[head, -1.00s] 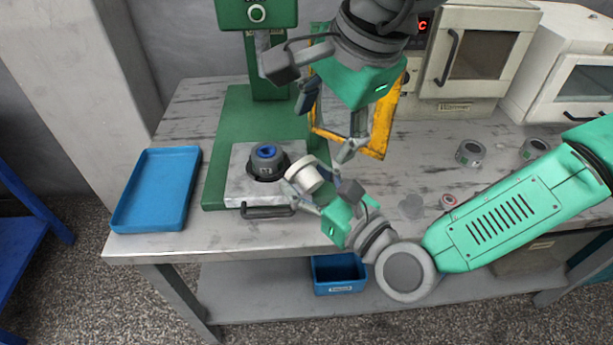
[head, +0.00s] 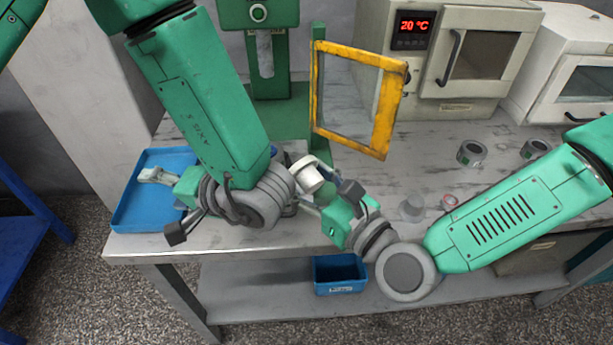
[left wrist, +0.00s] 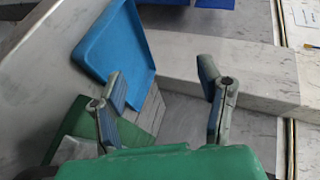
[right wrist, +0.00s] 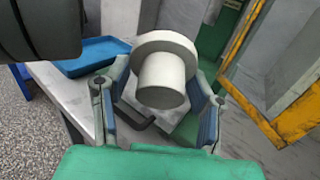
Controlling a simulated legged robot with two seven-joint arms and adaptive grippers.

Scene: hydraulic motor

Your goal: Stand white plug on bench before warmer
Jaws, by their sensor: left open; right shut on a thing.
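The white plug (head: 309,176) is a flanged cylinder held in my right gripper (head: 328,190), above the bench's front part. In the right wrist view, the plug (right wrist: 164,82) sits between the two fingers with its wide flange up and its narrower end toward the camera. My left gripper (head: 163,204) is open and empty, over the blue tray's right side in the head view. It also shows spread in the left wrist view (left wrist: 163,88). The warmer (head: 440,100), apparently the white oven reading 20 °C, stands at the back of the bench (head: 500,190).
A yellow-framed guard (head: 385,125) stands out from the green press (head: 268,80). A blue tray (head: 128,205) lies at the left. Grey rings (head: 471,153), a small red-and-white ring (head: 449,201) and a pale grey piece (head: 411,208) are at the right.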

